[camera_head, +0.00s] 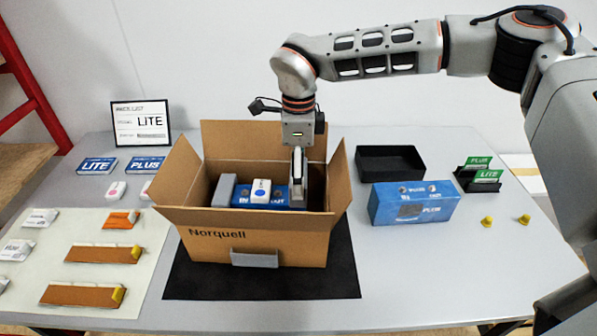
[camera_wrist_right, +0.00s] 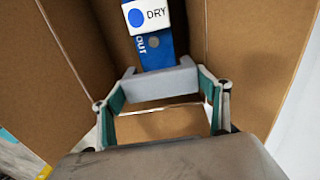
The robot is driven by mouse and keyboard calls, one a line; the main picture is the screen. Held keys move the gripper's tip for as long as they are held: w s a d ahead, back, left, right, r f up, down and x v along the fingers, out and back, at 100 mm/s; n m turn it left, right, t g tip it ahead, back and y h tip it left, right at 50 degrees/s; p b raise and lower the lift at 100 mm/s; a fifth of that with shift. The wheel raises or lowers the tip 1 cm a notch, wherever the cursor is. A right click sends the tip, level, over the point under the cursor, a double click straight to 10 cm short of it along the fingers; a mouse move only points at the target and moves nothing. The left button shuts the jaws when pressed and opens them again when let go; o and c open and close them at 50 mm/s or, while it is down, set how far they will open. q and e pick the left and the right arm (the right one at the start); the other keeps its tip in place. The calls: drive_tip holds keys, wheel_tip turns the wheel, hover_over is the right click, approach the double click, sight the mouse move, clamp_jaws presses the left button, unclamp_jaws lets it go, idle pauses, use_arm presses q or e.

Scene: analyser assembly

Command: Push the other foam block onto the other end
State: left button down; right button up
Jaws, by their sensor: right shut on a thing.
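The open cardboard box (camera_head: 258,242) holds a blue analyser (camera_head: 244,193) with a white module (camera_head: 261,187) on top, marked DRY in the right wrist view (camera_wrist_right: 146,18). A grey foam block (camera_head: 223,189) is at the analyser's left end. My right gripper (camera_head: 299,190) reaches down into the box at the other end. It is shut on the other foam block (camera_wrist_right: 160,85), a grey notched piece beside the OUT end of the analyser (camera_wrist_right: 156,50). I cannot tell how fully that block is seated. My left gripper is not in view.
The box flaps stand open around my right gripper. A grey piece (camera_head: 255,259) is at the box front, on the black mat (camera_head: 200,282). A blue PLUS unit (camera_head: 412,203), black tray (camera_head: 390,162) and card holder (camera_head: 478,178) stand right. Several small parts lie left.

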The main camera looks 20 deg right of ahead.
drive_tip(key=shift+f, duration=0.4)
drive_tip(key=shift+f+b, duration=0.9)
drive_tip(key=shift+f, duration=1.5)
idle(2.3)
drive_tip(key=o, duration=1)
drive_tip(key=shift+w, duration=0.1)
drive_tip(key=shift+r, duration=0.15)
drive_tip(key=shift+r+p, duration=1.3)
drive_tip(key=shift+r, duration=0.25)
drive_tip(key=shift+r+p, duration=1.35)
drive_tip(key=shift+r, duration=0.5)
